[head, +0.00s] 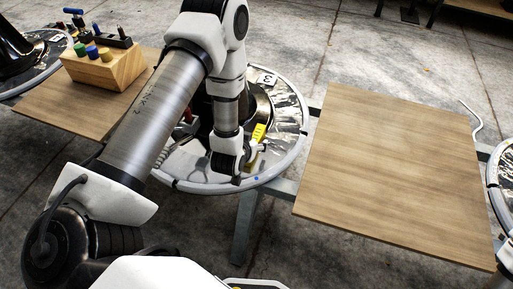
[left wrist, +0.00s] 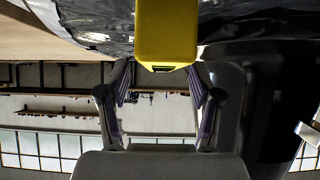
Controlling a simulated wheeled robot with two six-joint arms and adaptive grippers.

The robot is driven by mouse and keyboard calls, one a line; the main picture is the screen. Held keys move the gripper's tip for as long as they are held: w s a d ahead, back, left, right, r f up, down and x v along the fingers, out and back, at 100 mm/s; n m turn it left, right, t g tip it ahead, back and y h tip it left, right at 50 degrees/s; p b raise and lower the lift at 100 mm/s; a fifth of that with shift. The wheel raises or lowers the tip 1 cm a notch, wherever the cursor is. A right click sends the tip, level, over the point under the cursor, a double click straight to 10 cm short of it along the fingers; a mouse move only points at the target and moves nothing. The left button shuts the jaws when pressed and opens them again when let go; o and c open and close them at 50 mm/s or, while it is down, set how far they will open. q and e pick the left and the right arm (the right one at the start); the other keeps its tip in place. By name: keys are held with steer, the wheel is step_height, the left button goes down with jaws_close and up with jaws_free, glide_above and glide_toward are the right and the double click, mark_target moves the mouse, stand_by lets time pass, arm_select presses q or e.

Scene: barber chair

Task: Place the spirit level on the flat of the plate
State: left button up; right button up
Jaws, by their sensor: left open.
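The yellow spirit level (head: 259,132) shows at the right part of the round, shiny plate (head: 288,112), close to the dark column. It looks tilted or on end; the arm hides part of it, and I cannot tell whether it touches the plate. My left gripper (head: 248,154) is beside its lower end, with its fingers mostly hidden in the head view. In the left wrist view, the open left fingers (left wrist: 160,82) are spread on either side, and the yellow end of the level (left wrist: 167,35) is centred just beyond their tips. My right gripper is not in view.
A bare wooden board (head: 390,175) lies to the right. Another wooden board (head: 50,112) at left carries a wooden block (head: 103,70) with coloured-handled tools. Parts of other round bases show at both edges. A number 3 tag (head: 268,79) sits on the plate's back rim.

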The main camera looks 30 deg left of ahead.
mark_target(254, 139)
arm_select(q)
steer(key=b+x, duration=0.1)
steer(key=x, duration=0.4)
steer(key=shift+s+f+b, duration=0.1)
steer(key=shift+b, duration=0.25)
jaws_close()
steer(key=shift+r, duration=0.25)
